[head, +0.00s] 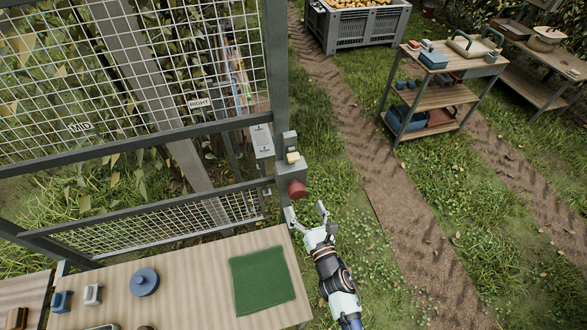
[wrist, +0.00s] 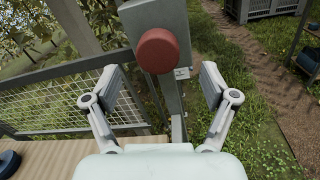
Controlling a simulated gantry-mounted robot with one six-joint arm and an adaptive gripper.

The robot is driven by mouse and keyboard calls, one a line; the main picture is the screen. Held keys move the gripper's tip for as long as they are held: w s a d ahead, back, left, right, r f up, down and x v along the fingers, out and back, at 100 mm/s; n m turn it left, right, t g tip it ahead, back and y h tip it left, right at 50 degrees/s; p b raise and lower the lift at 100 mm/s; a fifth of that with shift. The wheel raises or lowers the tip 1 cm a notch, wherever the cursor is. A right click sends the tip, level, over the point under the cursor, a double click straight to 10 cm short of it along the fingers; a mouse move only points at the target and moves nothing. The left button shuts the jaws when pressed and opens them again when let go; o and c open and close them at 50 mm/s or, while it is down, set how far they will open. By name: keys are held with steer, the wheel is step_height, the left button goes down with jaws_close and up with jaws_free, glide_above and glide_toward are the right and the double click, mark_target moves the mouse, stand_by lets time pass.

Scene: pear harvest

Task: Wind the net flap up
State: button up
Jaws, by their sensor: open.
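The net flap (head: 160,222) looks like the low mesh panel in the dark frame at the left; it also shows at the left of the wrist view (wrist: 75,108). A grey box (head: 291,171) on the frame's upright post carries a round red knob (head: 297,188) and a small cream piece (head: 293,157) above it. My gripper (head: 306,210) is open and empty, just below and right of the knob. In the wrist view the knob (wrist: 157,51) stands ahead between the spread fingers, apart from both.
A wooden table (head: 190,280) with a green mat (head: 262,280) and a blue lidded pot (head: 144,282) lies below the frame. Upper mesh panels carry MID and RIGHT labels. A shelf cart (head: 440,97) and a grey crate (head: 362,28) stand farther back. Grass right of my gripper is clear.

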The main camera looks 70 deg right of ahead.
mark_target(299, 195)
steer(key=shift+f+n, duration=0.15)
steer(key=shift+n, duration=0.15)
steer(key=shift+w+d, duration=0.15)
steer(key=shift+w, duration=0.15)
steer(key=b+x, duration=0.1)
steer(key=x, duration=0.6)
steer(key=c, duration=1.2)
